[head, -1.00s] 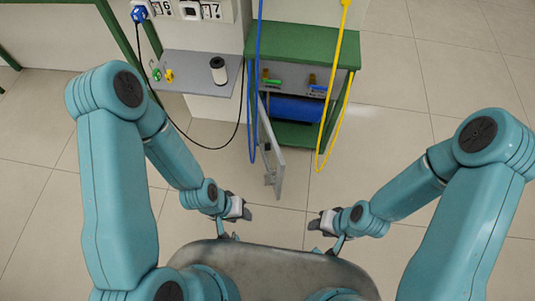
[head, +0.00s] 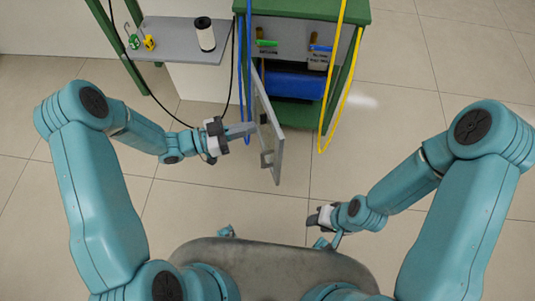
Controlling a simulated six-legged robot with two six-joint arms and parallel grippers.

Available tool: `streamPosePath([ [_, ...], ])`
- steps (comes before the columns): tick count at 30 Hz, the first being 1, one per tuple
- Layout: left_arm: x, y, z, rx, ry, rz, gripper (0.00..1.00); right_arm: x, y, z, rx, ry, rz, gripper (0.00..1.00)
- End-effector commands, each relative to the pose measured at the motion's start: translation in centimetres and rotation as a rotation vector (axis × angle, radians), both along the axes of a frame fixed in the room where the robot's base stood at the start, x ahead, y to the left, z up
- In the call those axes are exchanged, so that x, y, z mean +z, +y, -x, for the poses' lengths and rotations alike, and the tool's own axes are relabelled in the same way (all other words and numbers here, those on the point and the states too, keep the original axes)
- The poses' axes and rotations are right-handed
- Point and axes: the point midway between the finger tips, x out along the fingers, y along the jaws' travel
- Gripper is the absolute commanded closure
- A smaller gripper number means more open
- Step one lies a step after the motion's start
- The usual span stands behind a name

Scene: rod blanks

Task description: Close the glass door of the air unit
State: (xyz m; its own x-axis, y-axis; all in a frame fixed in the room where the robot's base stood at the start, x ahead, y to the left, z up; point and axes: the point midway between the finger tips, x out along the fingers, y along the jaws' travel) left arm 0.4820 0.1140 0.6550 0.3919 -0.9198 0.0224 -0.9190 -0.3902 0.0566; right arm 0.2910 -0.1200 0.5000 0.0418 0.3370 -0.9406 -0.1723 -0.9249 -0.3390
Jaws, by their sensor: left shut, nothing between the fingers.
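The air unit (head: 301,17) is a green-framed cabinet at the top centre, with a blue tank (head: 295,85) inside. Its glass door (head: 277,148), a narrow grey-framed panel seen nearly edge-on, stands open and juts toward me from the cabinet's left side. My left gripper (head: 250,128) is shut and empty, its fingers pointing right at the door's left face. The tips are at or very close to the door; I cannot tell whether they touch. My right gripper (head: 314,218) is low at centre right, away from the door; its fingers are too small to judge.
A blue hose (head: 248,60) hangs by the door's left side, near my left fingers. A yellow hose (head: 352,85) loops down the cabinet's right side. A grey shelf (head: 180,48) at left holds a white-and-black cylinder (head: 204,34). The floor right of the cabinet is clear.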

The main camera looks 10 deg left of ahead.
Motion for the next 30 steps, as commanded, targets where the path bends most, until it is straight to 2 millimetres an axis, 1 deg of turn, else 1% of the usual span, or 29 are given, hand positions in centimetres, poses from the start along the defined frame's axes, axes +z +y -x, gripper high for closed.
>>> streamPosePath([
  [1,-5.0,1.5,0.2,-0.021,-0.038,-0.007,1.0,-4.7,0.0,0.0,0.0,0.0,0.0,0.57],
  [2,-6.3,2.3,0.4,-0.03,-0.053,-0.014,1.0,-5.8,0.0,0.0,0.0,0.0,0.0,0.57],
  [3,-8.1,3.2,0.5,-0.033,-0.066,-0.026,1.0,-7.3,0.0,0.0,0.0,-0.001,0.0,0.57],
  [6,-11.8,5.4,0.4,0.001,-0.068,-0.043,1.0,-10.0,0.0,0.0,0.0,-0.001,0.0,0.57],
  [9,-13.9,6.6,0.6,0.032,-0.053,-0.043,1.0,-11.5,0.0,0.0,0.0,-0.001,0.0,0.57],
  [13,-14.7,7.2,0.7,0.05,-0.044,-0.044,1.0,-12.1,0.0,0.0,-0.001,-0.002,0.0,0.57],
  [17,-14.6,6.4,0.2,0.051,-0.043,-0.043,1.0,-12.1,-0.1,-0.1,-0.002,-0.002,0.0,0.57],
  [20,-14.6,4.8,-0.5,0.048,-0.044,-0.042,1.0,-12.4,-0.1,-0.1,-0.005,-0.004,0.001,0.57],
  [30,-14.7,-1.8,-3.7,0.049,-0.043,-0.044,1.0,-13.9,-0.4,-0.4,-0.017,-0.007,0.003,0.57],
])
